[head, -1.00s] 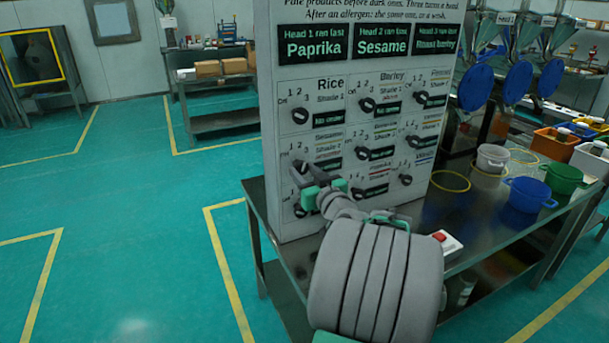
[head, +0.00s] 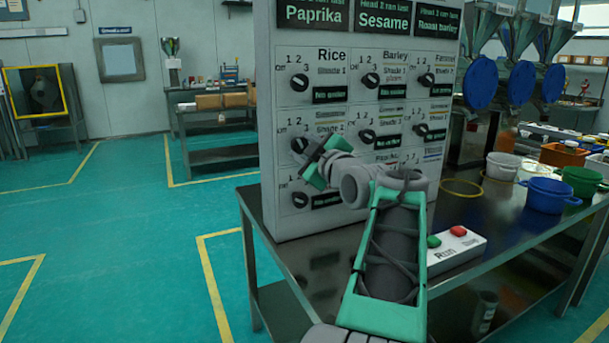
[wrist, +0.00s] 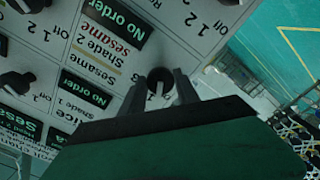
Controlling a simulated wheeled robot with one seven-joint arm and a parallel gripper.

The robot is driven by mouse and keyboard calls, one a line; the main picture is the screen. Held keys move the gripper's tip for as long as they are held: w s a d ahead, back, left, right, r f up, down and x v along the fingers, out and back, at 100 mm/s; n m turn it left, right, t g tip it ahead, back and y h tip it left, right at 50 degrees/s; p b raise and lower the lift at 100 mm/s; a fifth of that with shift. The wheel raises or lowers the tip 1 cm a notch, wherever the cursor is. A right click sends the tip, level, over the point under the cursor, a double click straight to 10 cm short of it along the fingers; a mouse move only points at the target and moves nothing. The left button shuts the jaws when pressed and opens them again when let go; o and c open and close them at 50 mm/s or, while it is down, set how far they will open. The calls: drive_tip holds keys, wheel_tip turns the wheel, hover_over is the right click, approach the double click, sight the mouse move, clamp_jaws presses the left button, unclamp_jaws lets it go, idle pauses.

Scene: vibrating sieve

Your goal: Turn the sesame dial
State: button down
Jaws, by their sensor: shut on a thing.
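The sesame dial (head: 299,145) is a dark round knob in the left column of the white control panel (head: 250,190), one row below the rice dial (head: 299,83). It also shows in the wrist view (wrist: 159,78), beside the label reading sesame (wrist: 95,60) and a dark "No order" display (wrist: 112,22). My gripper (head: 312,152) is at the panel face, with its two dark fingers (wrist: 161,88) shut on the sesame dial, one on each side. A pale pointer mark shows on the dial, but I cannot tell its exact setting.
Other dials sit close by, including the one below (head: 299,200) and the barley dial (head: 370,80). A white box with green and red buttons (head: 457,250) stands on the metal table (head: 500,225). Blue (head: 548,195) and other tubs stand at the right. Open floor lies left.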

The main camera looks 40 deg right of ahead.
drive_tip(key=n+b, duration=0.1)
drive_tip(key=b, duration=0.1)
drive_tip(key=n+b, duration=0.2)
drive_tip(key=b, duration=0.1)
drive_tip(key=shift+f+n, duration=0.3)
drive_tip(key=shift+f, duration=0.1)
drive_tip(key=n+b, duration=0.2)
drive_tip(key=shift+r+b, duration=0.3)
drive_tip(key=shift+r+n, duration=0.1)
drive_tip(key=shift+n, duration=0.4)
drive_tip(key=c, duration=0.9)
unclamp_jaws()
drive_tip(key=v, duration=0.7)
drive_tip(key=shift+s+p, duration=0.3)
drive_tip(key=shift+s, duration=0.1)
drive_tip(key=shift+a+r, duration=0.1)
